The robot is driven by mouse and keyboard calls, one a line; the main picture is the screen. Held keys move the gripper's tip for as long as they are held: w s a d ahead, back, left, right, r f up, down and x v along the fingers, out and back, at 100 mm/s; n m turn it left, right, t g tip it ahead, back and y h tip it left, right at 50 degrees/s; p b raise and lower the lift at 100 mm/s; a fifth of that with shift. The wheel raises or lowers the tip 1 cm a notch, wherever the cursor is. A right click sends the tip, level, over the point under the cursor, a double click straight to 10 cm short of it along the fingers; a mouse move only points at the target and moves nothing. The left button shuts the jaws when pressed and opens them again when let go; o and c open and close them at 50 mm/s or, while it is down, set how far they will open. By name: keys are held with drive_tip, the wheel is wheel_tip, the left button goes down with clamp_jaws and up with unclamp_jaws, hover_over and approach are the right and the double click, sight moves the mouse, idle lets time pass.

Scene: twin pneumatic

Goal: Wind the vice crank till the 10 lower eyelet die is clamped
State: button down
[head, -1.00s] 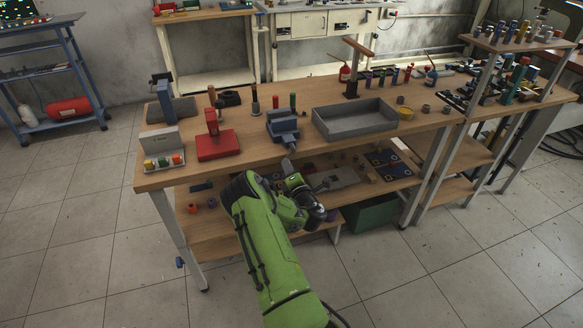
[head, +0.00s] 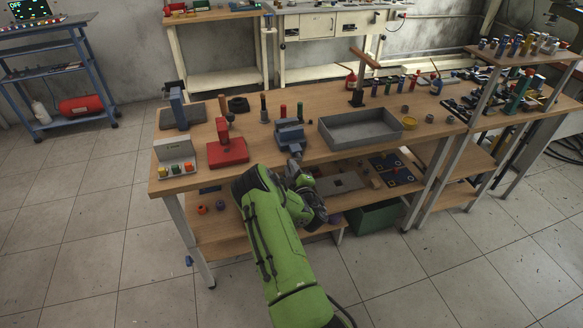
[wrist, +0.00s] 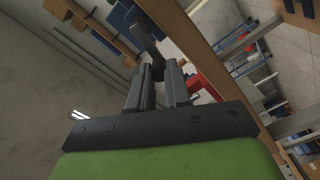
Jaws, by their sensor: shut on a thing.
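The blue vice (head: 290,133) stands at the front edge of the wooden workbench (head: 265,160). In the wrist view a dark grey crank (wrist: 147,38) runs down between the fingers, with a blue part that looks like the vice (wrist: 121,17) beyond it. My gripper (wrist: 158,74) is shut on the crank's end. In the head view my gripper (head: 296,163) is just in front of and below the vice, partly hidden by my green arm. I cannot make out the 10 lower eyelet die between the jaws, nor whether it is clamped.
A red press (head: 227,150) and a white box with coloured buttons (head: 175,158) stand left of the vice. A grey tray (head: 360,128) is to its right. Small posts (head: 264,108) stand behind. A lower shelf (head: 220,228) with parts is under the bench.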

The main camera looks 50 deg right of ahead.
drive_tip(key=shift+s+d+r+m+p, duration=0.15)
drive_tip(key=shift+r+m+p, duration=0.2)
drive_tip(key=shift+m+p, duration=0.45)
drive_tip(key=shift+s+d+r+m+p, duration=0.15)
drive_tip(key=shift+r+m+p, duration=0.25)
drive_tip(key=shift+m, duration=0.6)
drive_tip(key=shift+d+r+m+p, duration=0.15)
drive_tip(key=shift+r+m+p, duration=0.1)
drive_tip(key=shift+m+p, duration=0.55)
drive_tip(key=shift+m, duration=0.3)
drive_tip(key=c, duration=1.1)
unclamp_jaws()
